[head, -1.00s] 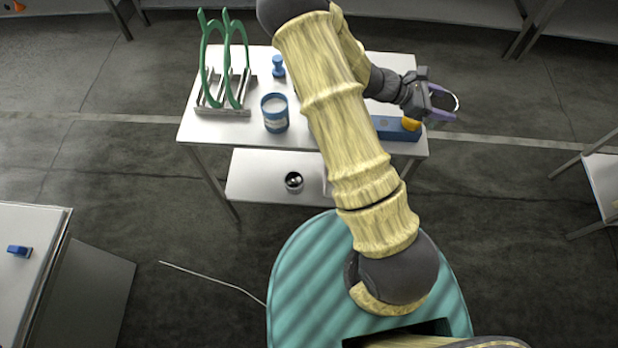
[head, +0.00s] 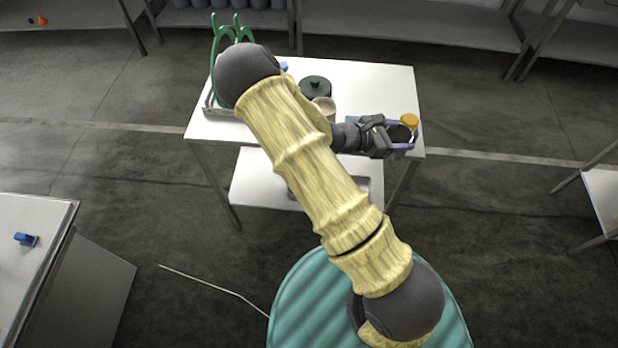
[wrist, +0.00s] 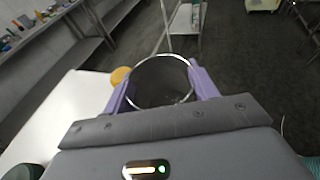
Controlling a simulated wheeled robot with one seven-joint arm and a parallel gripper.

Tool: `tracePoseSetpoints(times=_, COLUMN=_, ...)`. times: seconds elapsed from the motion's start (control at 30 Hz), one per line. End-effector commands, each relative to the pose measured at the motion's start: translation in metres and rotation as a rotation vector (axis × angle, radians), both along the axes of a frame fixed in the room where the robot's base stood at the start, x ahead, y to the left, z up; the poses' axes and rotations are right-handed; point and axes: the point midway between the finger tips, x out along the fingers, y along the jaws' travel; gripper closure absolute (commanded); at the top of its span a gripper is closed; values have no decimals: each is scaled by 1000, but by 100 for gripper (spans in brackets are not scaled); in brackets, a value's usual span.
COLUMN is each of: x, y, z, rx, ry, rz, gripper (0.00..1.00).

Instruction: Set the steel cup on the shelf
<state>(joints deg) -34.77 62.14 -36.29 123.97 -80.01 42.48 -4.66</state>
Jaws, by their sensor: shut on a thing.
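The steel cup (head: 400,133) is in my gripper (head: 402,141) at the right end of the white table. In the wrist view the cup's round bright rim and dark inside (wrist: 160,84) show between the purple fingers of my gripper (wrist: 158,92). The gripper is shut on the cup. The cup's underside is hidden, and I cannot tell whether it touches the tabletop. The white lower shelf (head: 258,182) is under the table; my arm covers its middle.
The white tabletop (head: 385,82) holds a dark green lidded pot (head: 315,85), a beige cup (head: 325,105), an orange-capped container (head: 409,121) close to my gripper, and a green rack (head: 216,62) behind my arm. The left part of the lower shelf is clear.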

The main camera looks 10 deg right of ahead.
Motion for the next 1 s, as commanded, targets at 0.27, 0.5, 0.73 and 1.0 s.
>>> tracePoseSetpoints(times=0.27, x=11, y=56, z=-40, rx=-3, ry=6, rz=186, gripper=66)
tracePoseSetpoints(times=0.5, x=10, y=128, z=-95, rx=3, ry=12, rz=427, gripper=66)
tracePoseSetpoints(times=0.73, x=4, y=158, z=-117, rx=15, ry=10, rz=529, gripper=66)
tracePoseSetpoints(times=1.0, x=4, y=157, z=-116, rx=15, ry=9, rz=528, gripper=66)
